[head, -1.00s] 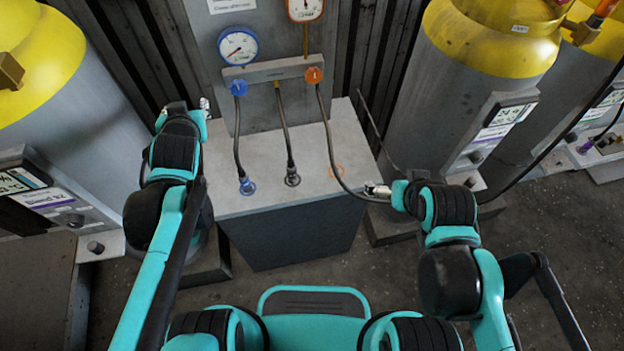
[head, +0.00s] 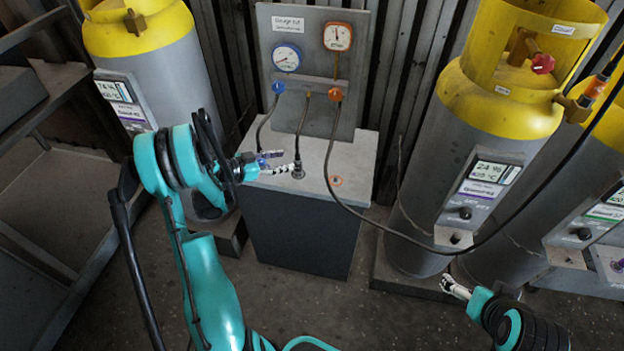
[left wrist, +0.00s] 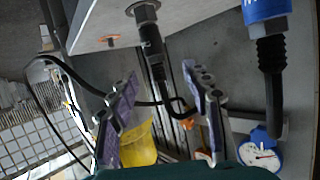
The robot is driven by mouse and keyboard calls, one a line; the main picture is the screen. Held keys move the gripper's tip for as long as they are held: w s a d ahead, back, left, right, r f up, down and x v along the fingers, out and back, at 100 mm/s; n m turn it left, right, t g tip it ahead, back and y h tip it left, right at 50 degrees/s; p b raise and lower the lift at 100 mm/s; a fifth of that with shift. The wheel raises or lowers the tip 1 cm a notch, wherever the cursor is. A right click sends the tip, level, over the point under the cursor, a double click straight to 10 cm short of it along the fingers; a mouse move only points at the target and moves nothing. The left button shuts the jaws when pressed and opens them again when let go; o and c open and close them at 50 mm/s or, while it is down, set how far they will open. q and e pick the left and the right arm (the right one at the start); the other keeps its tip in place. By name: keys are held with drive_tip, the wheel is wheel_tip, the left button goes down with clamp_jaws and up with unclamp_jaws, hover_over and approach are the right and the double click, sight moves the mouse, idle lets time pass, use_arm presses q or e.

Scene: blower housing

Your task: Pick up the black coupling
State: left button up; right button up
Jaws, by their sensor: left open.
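The black coupling (head: 298,173) sits on the grey bench top, at the lower end of the middle black hose. It also shows in the left wrist view (left wrist: 152,45), with its hose leading off between my fingers. My left gripper (head: 283,162) is open beside the black coupling in the head view. In the left wrist view my open fingers (left wrist: 160,76) are on either side of the hose, with the coupling just beyond the tips; I cannot tell whether they touch. My right gripper (head: 455,288) is low at the right, away from the bench; its opening is unclear.
The blue coupling (left wrist: 268,45) stands close beside my left fingers. An orange ring (head: 336,181) marks the bench top. A gauge panel (head: 310,60) rises behind it. A long black hose (head: 405,238) loops right past a grey-yellow cylinder (head: 430,170). A shelf (head: 50,200) stands left.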

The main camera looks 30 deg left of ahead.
sight(298, 165)
use_arm(q)
drive_tip(key=f, duration=0.2)
drive_tip(key=shift+s+d+f+g, duration=0.25)
drive_tip(key=shift+s+f+g, duration=0.05)
drive_tip(key=shift+s+g, duration=0.1)
drive_tip(key=shift+b+x, duration=0.4)
drive_tip(key=shift+x, duration=0.65)
drive_tip(key=b+x, duration=0.1)
drive_tip(key=x, duration=0.1)
drive_tip(key=b+x, duration=0.1)
drive_tip(key=x, duration=0.2)
drive_tip(key=shift+w+a+f, duration=0.1)
drive_tip(key=shift+a, duration=0.1)
clamp_jaws()
